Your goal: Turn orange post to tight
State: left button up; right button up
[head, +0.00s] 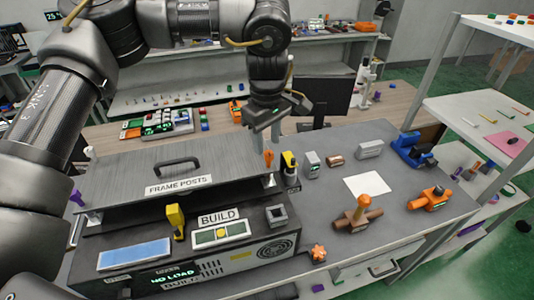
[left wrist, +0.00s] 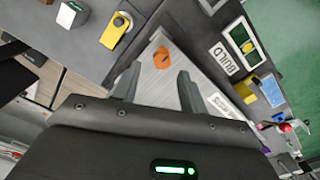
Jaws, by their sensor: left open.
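The small orange post (head: 269,159) stands at the right end of the grey plate (head: 125,167) labelled "FRAME POSTS". In the left wrist view the orange post (left wrist: 163,58) appears just beyond my fingertips, roughly between them. My left gripper (head: 267,138) is open and empty, pointing down above the post, apart from it as far as I can tell. Its two fingers (left wrist: 158,82) are spread in the wrist view. Any tight or loose marking by the post is too small to read. My right gripper is not in view.
A yellow-topped lever (head: 289,162) stands close right of the orange post. A black handle (head: 178,163) rises from the plate. A yellow lever (head: 176,220) and a "BUILD" panel (head: 220,234) are in front. An orange-knobbed brown part (head: 362,211) lies right. A monitor (head: 322,97) stands behind.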

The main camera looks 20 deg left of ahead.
pick_arm(q)
notch_tip(320, 180, up, 6)
dwell(0.5)
